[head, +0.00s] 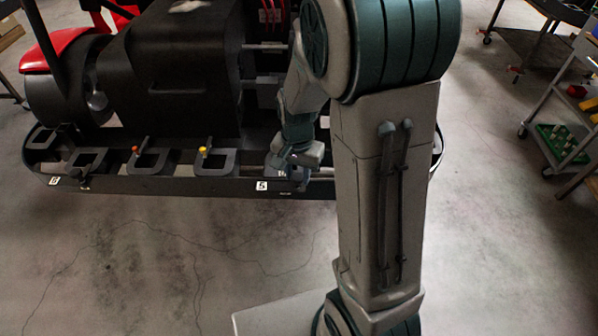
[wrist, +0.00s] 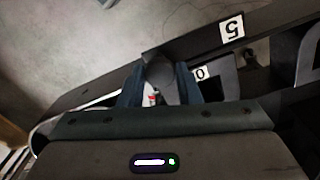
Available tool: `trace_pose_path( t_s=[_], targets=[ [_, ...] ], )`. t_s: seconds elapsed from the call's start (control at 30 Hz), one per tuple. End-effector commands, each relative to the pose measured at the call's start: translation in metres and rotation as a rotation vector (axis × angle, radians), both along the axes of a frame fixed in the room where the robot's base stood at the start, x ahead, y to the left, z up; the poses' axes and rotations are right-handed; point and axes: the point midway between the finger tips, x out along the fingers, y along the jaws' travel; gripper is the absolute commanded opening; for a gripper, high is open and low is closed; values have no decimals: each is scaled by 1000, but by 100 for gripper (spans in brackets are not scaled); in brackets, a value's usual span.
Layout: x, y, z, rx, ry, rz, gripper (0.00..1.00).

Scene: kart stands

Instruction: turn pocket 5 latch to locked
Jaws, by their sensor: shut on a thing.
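The pocket 5 label (head: 262,185) is on the front edge of the black kart stand in the head view, and it appears upside down in the wrist view (wrist: 231,28). My gripper (head: 292,162) is down at the stand's rail just right of that label. In the wrist view my gripper (wrist: 158,88) has its two fingers on either side of a dark rounded knob (wrist: 160,70), which looks like the pocket 5 latch. A small white and red mark shows between the fingers. The latch's angle cannot be told, and my arm and gripper hide it in the head view.
Several pocket frames line the rail to the left, one with an orange-tipped knob (head: 136,150) and one with a yellow-tipped knob (head: 203,151). The black kart body (head: 170,75) rises behind them. A cart with a green tray (head: 562,143) stands at right. The floor in front is clear.

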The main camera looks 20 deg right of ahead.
Motion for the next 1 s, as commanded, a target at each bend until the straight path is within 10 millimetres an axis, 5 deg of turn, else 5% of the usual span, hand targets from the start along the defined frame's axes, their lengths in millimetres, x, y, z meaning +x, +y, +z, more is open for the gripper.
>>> trace_pose_path(
  t_s=[0.5,1.0],
  targets=[
    [1,-1,1,-1,-3,-372,8],
    [1,-1,1,0,-3,-463,8]
  ],
)
